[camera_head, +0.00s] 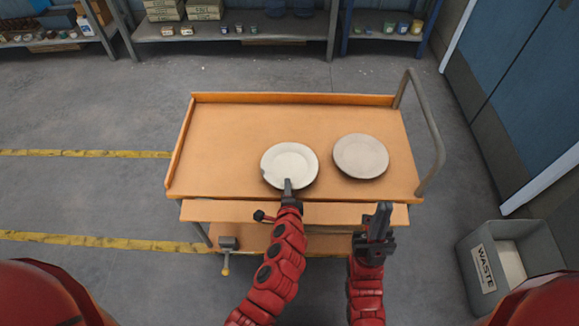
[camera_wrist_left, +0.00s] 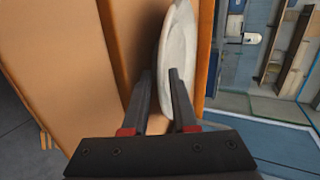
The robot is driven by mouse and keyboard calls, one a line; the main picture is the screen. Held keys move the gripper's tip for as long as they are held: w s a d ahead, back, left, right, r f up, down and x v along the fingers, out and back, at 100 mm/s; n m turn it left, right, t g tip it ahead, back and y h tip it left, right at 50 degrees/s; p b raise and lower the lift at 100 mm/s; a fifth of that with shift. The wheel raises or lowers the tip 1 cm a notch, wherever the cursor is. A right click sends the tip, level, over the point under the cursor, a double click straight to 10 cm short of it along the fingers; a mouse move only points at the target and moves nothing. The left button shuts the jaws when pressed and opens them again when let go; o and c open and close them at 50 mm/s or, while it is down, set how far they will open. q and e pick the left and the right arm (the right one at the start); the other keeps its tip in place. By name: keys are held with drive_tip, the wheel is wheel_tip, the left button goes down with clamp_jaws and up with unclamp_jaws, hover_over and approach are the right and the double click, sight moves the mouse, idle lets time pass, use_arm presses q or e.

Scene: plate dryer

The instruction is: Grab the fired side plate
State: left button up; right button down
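A white side plate (camera_head: 289,160) lies near the front middle of the cart top. A duller, pinkish-grey plate (camera_head: 361,156) lies to its right, apart from it. My left gripper (camera_head: 288,185) is at the white plate's front rim. In the left wrist view its fingers (camera_wrist_left: 160,85) are apart, with the white plate (camera_wrist_left: 178,55) seen edge-on at the fingertips and between them; contact cannot be told. My right gripper (camera_head: 381,212) is in front of the cart edge, below the grey plate, holding nothing visible; its finger gap is unclear.
The orange-topped cart (camera_head: 230,135) has raised rims at the back and left and a metal handle (camera_head: 425,130) at the right. Its top left of the plates is clear. A grey waste bin (camera_head: 508,262) stands at the lower right. Shelves line the back wall.

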use_arm(q)
clamp_jaws()
idle(1.3)
